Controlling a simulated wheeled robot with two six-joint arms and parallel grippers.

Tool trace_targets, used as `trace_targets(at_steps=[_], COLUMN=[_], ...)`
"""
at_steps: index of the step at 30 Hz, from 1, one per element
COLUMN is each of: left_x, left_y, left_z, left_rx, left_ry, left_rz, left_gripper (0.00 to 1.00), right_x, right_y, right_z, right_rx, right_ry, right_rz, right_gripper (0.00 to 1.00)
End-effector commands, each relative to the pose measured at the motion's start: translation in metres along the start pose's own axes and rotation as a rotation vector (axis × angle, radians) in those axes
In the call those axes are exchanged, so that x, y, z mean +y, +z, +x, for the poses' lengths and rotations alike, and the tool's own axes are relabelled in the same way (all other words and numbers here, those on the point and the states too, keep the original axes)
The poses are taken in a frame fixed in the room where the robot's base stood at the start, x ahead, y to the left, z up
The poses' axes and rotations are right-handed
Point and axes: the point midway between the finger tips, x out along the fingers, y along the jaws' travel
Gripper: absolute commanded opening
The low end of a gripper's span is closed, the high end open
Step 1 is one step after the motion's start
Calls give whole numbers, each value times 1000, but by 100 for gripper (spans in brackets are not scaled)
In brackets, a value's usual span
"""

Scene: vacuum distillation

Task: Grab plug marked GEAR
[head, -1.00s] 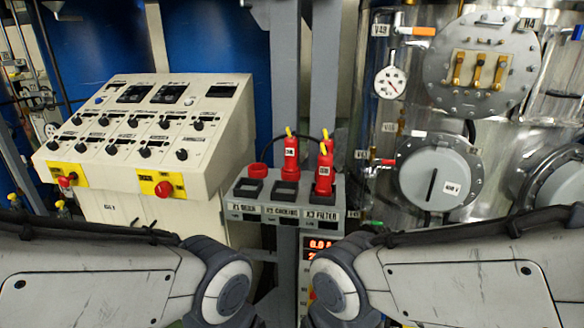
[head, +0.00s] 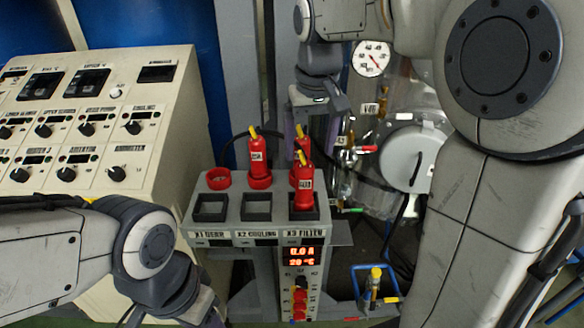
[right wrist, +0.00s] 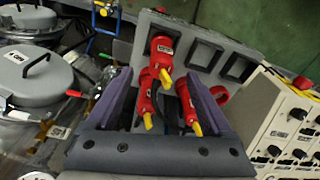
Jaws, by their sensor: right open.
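Three red plugs with yellow tops stand on the grey socket box. One (head: 304,190) stands in the X3 FILTER socket, with another (head: 300,142) behind it and one (head: 258,160) further left; their labels are too small to read. The X1 GEAR socket (head: 210,208) is empty. My right gripper (head: 316,108) points down behind the plugs. In the right wrist view, its open jaws (right wrist: 165,80) flank the plugs: one in its socket (right wrist: 162,60), two nearer (right wrist: 146,100) and (right wrist: 187,98). No plug is visibly gripped. My left gripper is out of view.
An empty red ring (head: 218,179) lies behind the X1 socket, and the X2 COOLING socket (head: 257,207) is empty. A control panel (head: 100,120) stands left. A steel vessel with a round grey lid (head: 410,158) stands right. A cable runs behind the plugs.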

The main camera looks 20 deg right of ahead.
Motion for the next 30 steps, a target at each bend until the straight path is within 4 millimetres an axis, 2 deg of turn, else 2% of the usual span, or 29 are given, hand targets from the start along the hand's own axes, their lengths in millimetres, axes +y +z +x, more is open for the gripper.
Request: trace_targets(at_steps=[9, 13, 20, 24, 30], left_x=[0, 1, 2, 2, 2], left_y=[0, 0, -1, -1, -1], left_z=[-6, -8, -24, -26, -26], left_rx=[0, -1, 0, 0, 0], left_ry=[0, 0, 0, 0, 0], left_rz=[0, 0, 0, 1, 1], left_gripper=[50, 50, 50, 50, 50], right_x=[0, 0, -4, -2, -2], right_y=[-3, -3, -6, -7, -7], right_z=[41, 50, 77, 96, 102], right_rx=[-4, -1, -7, -2, 2], right_ry=[2, 2, 2, 2, 2], right_rz=[5, 5, 5, 7, 7], right_gripper=[85, 85, 85, 85, 85])
